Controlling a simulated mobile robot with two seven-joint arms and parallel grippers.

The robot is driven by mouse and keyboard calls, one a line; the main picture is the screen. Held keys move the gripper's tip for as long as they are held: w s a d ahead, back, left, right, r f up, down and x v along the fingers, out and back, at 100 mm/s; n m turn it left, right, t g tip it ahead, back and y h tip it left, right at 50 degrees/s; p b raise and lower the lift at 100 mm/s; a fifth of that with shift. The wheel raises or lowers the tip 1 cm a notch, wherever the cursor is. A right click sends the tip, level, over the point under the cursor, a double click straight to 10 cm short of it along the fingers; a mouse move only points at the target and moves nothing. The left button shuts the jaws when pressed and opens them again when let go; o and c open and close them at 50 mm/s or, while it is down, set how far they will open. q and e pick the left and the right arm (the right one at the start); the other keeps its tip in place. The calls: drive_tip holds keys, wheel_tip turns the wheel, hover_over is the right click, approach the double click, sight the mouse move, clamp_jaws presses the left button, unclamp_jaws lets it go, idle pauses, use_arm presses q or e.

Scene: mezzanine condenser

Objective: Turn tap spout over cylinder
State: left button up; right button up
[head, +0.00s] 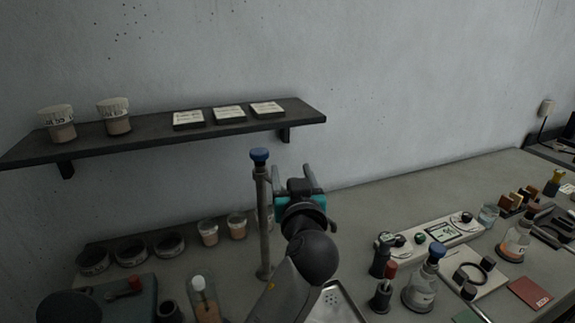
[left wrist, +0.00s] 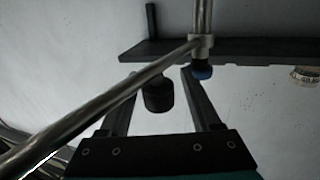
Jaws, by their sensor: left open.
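The tap is a grey upright post (head: 264,225) with a blue cap (head: 259,155), standing on the bench left of my left gripper. My left gripper (head: 293,172) is open and raised beside the top of the post. In the left wrist view, a long metal spout rod (left wrist: 100,110) runs diagonally from a collar near the blue cap (left wrist: 202,71). A dark knob (left wrist: 158,97) on or just behind the rod shows between the open fingers (left wrist: 160,80); I cannot tell whether they touch it. My arm hides much of the spout in the head view. I cannot make out the cylinder.
A wall shelf (head: 150,131) carries jars and labelled blocks behind the post. Small jars (head: 208,232) and dark bowls (head: 131,252) stand at the left. A blue-stoppered flask (head: 420,290) and instruments crowd the right. The bench (head: 400,208) is clear at the back.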

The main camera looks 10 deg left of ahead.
use_arm(q)
drive_tip(key=shift+w, duration=0.1)
drive_tip(key=shift+c, duration=0.3)
clamp_jaws()
drive_tip(key=shift+r, duration=0.1)
idle(1.1)
